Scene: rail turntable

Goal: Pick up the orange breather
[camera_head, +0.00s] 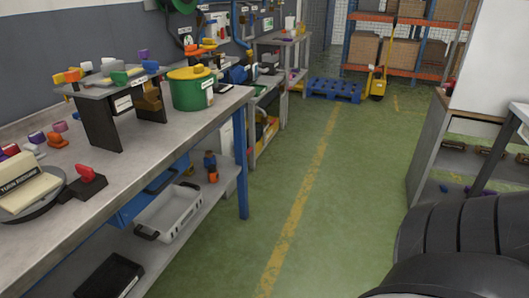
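Several small orange parts are in view, and I cannot tell for certain which is the breather. One orange part (57,140) lies on the left workbench (150,150), near its back. Another orange piece (72,75) sits on the left end of a raised grey stand on the same bench. More orange shows on pieces above a green tub (192,90) with a yellow lid. Neither gripper shows. A dark rounded form at the bottom right may be part of my own arm.
A red-handled part (87,178) and a cream block (25,185) in a dark pan sit at the near left. A grey tray (168,212) is on the lower shelf. The green floor is clear in the middle. A blue pallet (335,90) lies ahead.

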